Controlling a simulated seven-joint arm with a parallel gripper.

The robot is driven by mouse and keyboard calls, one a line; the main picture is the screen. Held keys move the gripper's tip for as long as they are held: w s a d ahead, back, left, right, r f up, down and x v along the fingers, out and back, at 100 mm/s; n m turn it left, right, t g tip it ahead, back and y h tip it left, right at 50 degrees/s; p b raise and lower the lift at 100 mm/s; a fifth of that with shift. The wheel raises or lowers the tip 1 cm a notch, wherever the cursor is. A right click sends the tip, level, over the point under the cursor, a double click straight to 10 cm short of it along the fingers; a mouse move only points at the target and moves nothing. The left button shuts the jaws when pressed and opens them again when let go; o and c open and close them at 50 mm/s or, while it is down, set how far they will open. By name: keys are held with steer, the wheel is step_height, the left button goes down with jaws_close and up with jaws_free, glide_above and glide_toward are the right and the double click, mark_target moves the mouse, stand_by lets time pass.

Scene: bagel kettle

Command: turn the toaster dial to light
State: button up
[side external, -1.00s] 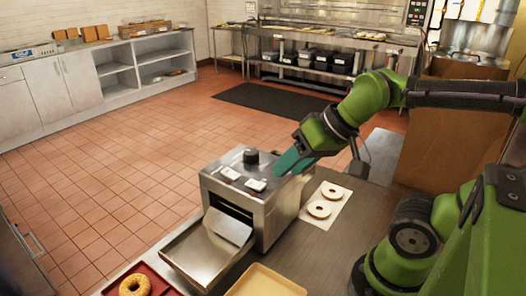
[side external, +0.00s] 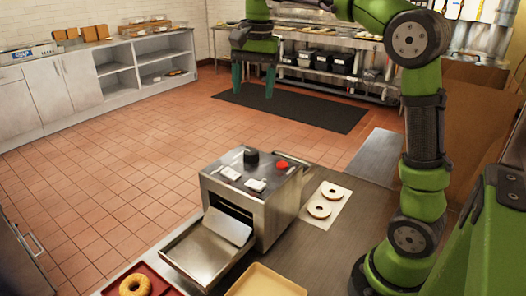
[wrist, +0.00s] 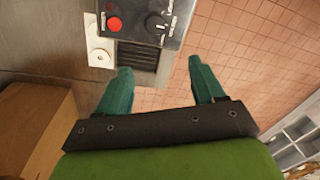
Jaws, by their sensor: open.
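The steel toaster (side external: 272,215) stands on the counter in the side external view. Its black round dial (side external: 251,156) is on the top face, with a red button (side external: 282,164) to the right. In the wrist view the dial (wrist: 155,22) and red button (wrist: 115,24) show near the top edge. The dial's pointer setting is too small to read. Two white labels (side external: 230,173) lie near the dial; their text is unreadable. My gripper (side external: 253,92) is open and empty, fingers down, apart from the dial and above it in the side external picture.
A sheet with two bagel halves (side external: 331,194) lies right of the toaster. A metal chute tray (side external: 203,258) slopes from its front. A red tray (side external: 165,284) with a bagel (side external: 134,285) and a yellow tray (side external: 265,281) stand in front. Open floor lies behind.

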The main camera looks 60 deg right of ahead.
steer(key=m, duration=0.1)
glide_toward(251, 151)
steer(key=f, duration=0.8)
steer(key=shift+w+f, duration=0.35)
steer(key=shift+c, duration=0.5)
steer(key=c, duration=1)
